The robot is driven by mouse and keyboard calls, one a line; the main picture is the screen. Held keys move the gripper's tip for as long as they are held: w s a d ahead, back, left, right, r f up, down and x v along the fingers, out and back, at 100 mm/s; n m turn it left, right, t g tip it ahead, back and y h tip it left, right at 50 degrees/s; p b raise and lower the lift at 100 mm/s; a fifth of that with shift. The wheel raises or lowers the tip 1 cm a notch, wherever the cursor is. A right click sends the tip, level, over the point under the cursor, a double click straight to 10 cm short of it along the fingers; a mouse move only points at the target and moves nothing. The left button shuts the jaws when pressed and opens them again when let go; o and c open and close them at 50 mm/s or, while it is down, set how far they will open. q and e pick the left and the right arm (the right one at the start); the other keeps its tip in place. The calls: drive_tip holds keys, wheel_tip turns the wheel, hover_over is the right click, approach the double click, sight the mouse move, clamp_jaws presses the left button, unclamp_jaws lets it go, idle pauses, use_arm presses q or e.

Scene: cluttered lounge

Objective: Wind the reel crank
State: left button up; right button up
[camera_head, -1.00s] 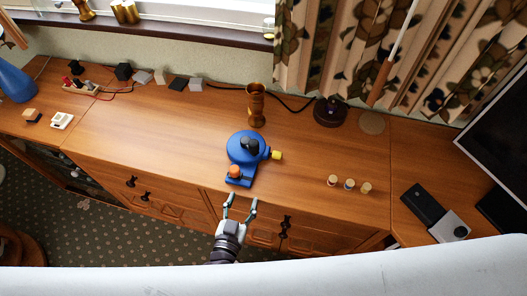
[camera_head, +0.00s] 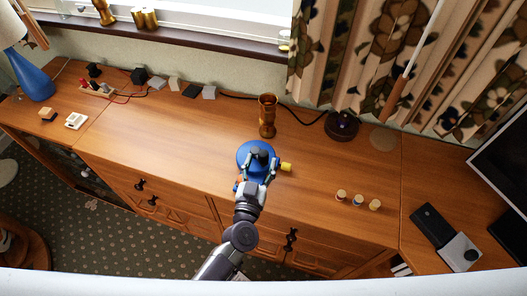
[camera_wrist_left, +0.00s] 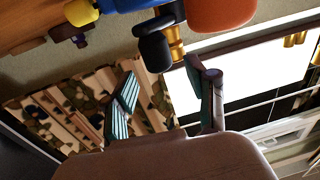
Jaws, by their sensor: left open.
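The blue reel (camera_head: 246,151) stands on the wooden sideboard, with a black crank knob (camera_head: 261,156) on top and a yellow knob (camera_head: 286,167) at its right. Its orange knob is mostly hidden behind my gripper in the head view. My left gripper (camera_head: 261,168) is open over the front of the reel, its fingers either side of the black knob. In the left wrist view the black crank handle (camera_wrist_left: 154,50) shows between and just beyond the open fingertips (camera_wrist_left: 160,67), with the orange knob (camera_wrist_left: 220,12) close by. Contact cannot be told. My right gripper is not in view.
A brown-gold vase (camera_head: 267,116) stands behind the reel. Several small capped pots (camera_head: 358,200) stand to the right. A dark round device (camera_head: 341,125) and cable lie at the back. The sideboard (camera_head: 165,135) left of the reel is clear.

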sight(259, 157)
use_arm(q)
drive_tip(key=shift+x, duration=1.95)
clamp_jaws()
drive_tip(key=shift+s+a+m+g+h, duration=0.1)
drive_tip(key=shift+a+m+g+h, duration=0.1)
drive_tip(key=shift+m+h, duration=0.3)
drive_tip(key=shift+a+m+g+h, duration=0.2)
drive_tip(key=shift+m+h, duration=0.1)
drive_tip(key=shift+h, duration=0.4)
drive_tip(key=m+h+b, duration=0.1)
drive_tip(key=b, duration=0.1)
drive_tip(key=m+g+h+b, duration=0.1)
drive_tip(key=h+b, duration=0.1)
drive_tip(key=shift+s+a+f+g, duration=0.2)
drive_tip(key=shift+a+g, duration=0.1)
drive_tip(key=shift+a, duration=0.1)
drive_tip(key=shift+r+m+h, duration=0.15)
drive_tip(key=shift+m+h, duration=0.25)
drive_tip(key=shift+h, duration=0.1)
drive_tip(key=shift+r, duration=0.1)
